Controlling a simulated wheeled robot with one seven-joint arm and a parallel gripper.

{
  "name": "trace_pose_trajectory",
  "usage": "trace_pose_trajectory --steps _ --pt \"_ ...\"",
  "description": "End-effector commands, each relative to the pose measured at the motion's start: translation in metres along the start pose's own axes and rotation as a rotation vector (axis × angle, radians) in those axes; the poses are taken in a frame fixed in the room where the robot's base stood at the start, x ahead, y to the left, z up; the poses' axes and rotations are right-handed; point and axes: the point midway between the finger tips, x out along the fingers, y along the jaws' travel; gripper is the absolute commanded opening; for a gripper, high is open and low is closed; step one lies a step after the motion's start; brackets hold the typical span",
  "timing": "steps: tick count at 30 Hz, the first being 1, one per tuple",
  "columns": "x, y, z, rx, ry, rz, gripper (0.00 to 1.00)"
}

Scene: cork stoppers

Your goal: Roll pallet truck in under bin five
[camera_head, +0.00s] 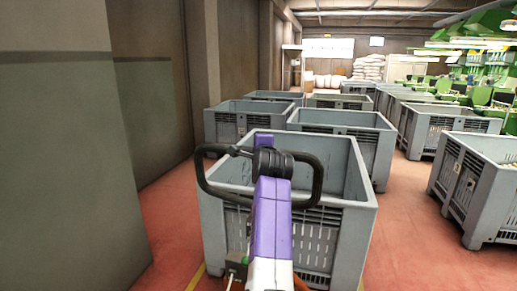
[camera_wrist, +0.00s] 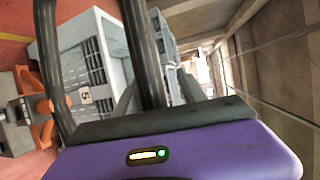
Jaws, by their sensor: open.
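The pallet truck's black loop handle (camera_head: 318,180) is in front of me in the head view. Its orange lower parts (camera_wrist: 40,103) show at the left of the wrist view. My gripper (camera_head: 271,158) is at the middle of the handle. In the wrist view the open gripper (camera_wrist: 156,95) has its grey fingers on either side of a black handle bar (camera_wrist: 146,50). I cannot tell whether they touch it. Bin five (camera_wrist: 85,62) is grey and bears a "5" label. It appears to be the nearest bin (camera_head: 352,235) in the head view, straight ahead. The forks are hidden.
More grey bins stand behind, including one beyond bin five (camera_head: 375,145) and one at the right (camera_head: 455,185). A wall (camera_head: 60,165) runs close on the left. Red floor (camera_head: 415,245) is free between the bin rows. White sacks (camera_head: 368,67) are stacked at the back.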

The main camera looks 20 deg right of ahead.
Motion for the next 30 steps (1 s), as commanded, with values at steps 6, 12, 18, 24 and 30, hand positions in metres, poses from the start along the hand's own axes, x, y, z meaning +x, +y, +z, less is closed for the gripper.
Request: trace_pose_trajectory --steps 6,12,18,24,30 --pt "-0.025 0.001 0.0 -0.001 0.0 -0.002 0.49" --pt "-0.053 0.0 -0.001 -0.001 0.001 -0.004 0.49" --pt "-0.071 -0.001 -0.002 0.0 0.002 -0.003 0.49" --pt "-0.075 -0.001 -0.002 0.0 0.002 -0.002 0.49" --pt "-0.075 -0.001 -0.002 0.0 0.002 -0.002 0.49"
